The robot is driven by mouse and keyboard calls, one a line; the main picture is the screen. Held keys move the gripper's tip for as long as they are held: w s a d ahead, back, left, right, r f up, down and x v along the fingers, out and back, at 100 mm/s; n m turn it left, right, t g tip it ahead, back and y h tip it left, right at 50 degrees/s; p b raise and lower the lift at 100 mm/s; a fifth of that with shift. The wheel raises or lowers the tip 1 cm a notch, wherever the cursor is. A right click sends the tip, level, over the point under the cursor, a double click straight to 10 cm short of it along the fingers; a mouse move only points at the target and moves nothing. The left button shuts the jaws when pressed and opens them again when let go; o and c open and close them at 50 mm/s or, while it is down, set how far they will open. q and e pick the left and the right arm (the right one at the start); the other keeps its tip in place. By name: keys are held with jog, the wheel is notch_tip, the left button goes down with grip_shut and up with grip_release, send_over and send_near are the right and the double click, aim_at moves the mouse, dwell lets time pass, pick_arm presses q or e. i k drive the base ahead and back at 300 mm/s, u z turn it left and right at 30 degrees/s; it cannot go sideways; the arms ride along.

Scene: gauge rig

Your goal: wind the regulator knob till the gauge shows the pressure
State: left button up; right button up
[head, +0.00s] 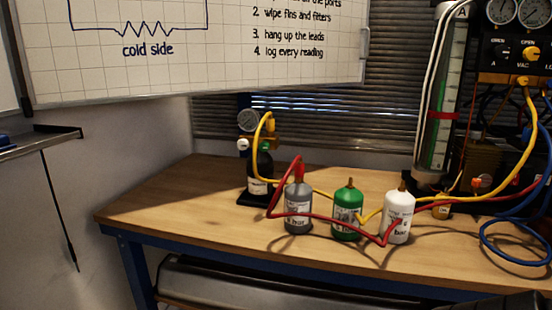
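A small dark bottle (261,170) with a brass regulator (262,141) on top stands upright on a black base at the table's back left. A round gauge (248,119) sits above the regulator; its needle is too small to read. A pale round knob-like part (243,144) shows at the regulator's left side; I cannot tell for certain that it is the regulator knob. A yellow hose (259,131) loops from the regulator down to the table. Neither of my grippers is in view, and nothing is seen touching the regulator.
A grey bottle (298,214), a green bottle (347,221) and a white bottle (398,228) stand in front on the wooden table (170,207), with red and yellow hoses among them. A gauge manifold (515,55) and blue hose (490,240) are right. The table's left end is clear.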

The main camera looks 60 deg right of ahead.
aim_at(243, 144)
jog(key=k, duration=0.45)
jog(key=z, duration=0.95)
